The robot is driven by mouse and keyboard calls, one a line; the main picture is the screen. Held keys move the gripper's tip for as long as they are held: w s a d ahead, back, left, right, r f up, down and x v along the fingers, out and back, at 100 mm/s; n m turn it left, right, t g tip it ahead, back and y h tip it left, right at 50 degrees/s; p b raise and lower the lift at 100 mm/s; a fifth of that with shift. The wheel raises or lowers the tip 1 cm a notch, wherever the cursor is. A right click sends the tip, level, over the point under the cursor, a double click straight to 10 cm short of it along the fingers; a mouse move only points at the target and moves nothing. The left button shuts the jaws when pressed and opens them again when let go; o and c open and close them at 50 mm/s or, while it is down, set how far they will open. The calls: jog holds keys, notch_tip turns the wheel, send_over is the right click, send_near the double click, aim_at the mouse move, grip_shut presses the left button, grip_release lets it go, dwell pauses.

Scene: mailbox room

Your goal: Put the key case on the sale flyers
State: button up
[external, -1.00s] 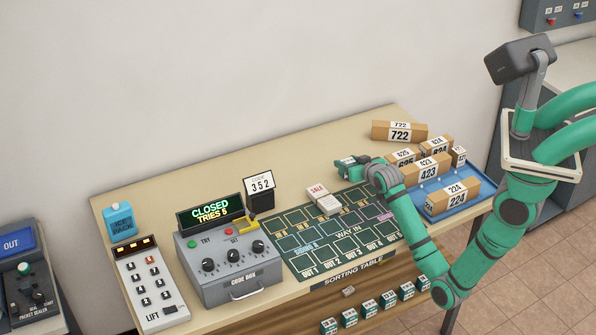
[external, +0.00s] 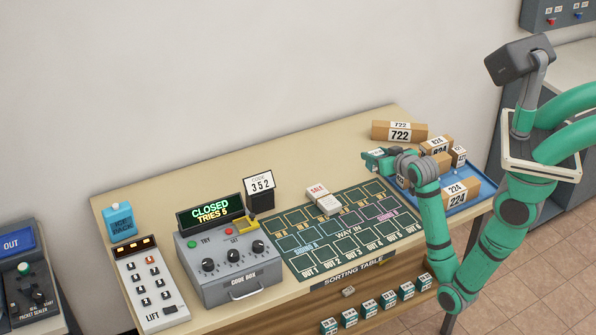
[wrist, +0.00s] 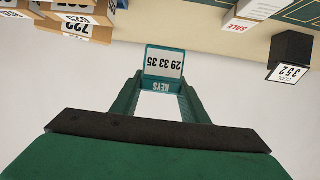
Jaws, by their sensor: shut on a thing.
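The key case (wrist: 164,62) is a small green box with a white label reading 29 33 35 and KEYS. My gripper (wrist: 160,85) is shut on it, with the case between the fingertips in the wrist view. In the external view my gripper (external: 378,158) is above the back right of the sorting table; the case is hard to tell from the green fingers there. The sale flyers (external: 328,203) are a white stack with a red SALE mark on the green mat, left of my gripper. They also show in the wrist view (wrist: 240,24), at the top right.
Parcels, including parcel 722 (external: 399,132) and parcel 224 (external: 458,193), stand at the right, some in a blue tray (external: 489,180). A black stand marked 352 (external: 260,194) and a code box (external: 235,268) are left of the flyers. The mat (external: 345,240) is mostly bare.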

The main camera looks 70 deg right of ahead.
jog(key=w+a+f, duration=0.1)
jog(key=w+a, duration=0.2)
jog(key=w, duration=0.4)
jog(key=w+a, duration=0.4)
jog(key=w, duration=0.3)
send_over(323, 195)
jog(key=shift+a+f, duration=0.1)
jog(key=shift+f, duration=4.05)
jog(key=shift+f, duration=0.2)
jog(key=o, duration=1.1)
jog(key=shift+r, duration=0.1)
